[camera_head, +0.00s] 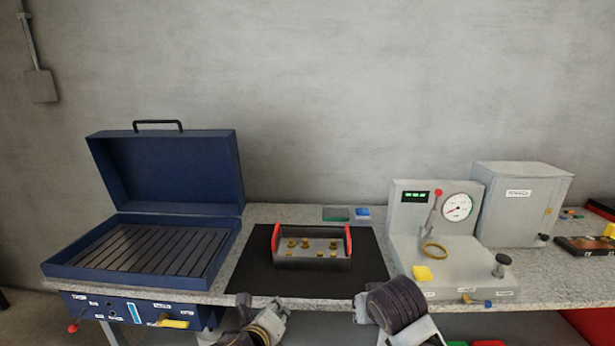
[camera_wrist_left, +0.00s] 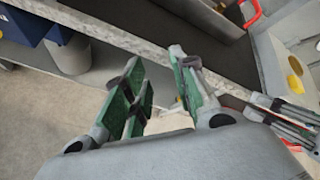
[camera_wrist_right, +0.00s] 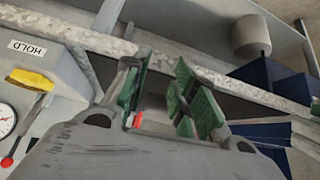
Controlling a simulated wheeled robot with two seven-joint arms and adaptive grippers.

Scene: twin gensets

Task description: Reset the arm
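My left gripper (camera_wrist_left: 157,62) is open and empty in the left wrist view. Its green-padded fingers stand apart near the front edge of the bench. My right gripper (camera_wrist_right: 156,66) is open and empty in the right wrist view, also near the bench edge. In the head view both of my arms show only at the bottom edge, the left one below the black mat and the right one further right. Their fingertips cannot be made out there.
An open blue case (camera_head: 170,170) stands at the left of the bench. A red-handled metal tray (camera_head: 312,263) with several brass pieces sits on a black mat (camera_head: 250,275). A grey gauge unit (camera_head: 405,210) and a grey cabinet (camera_head: 520,215) stand right.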

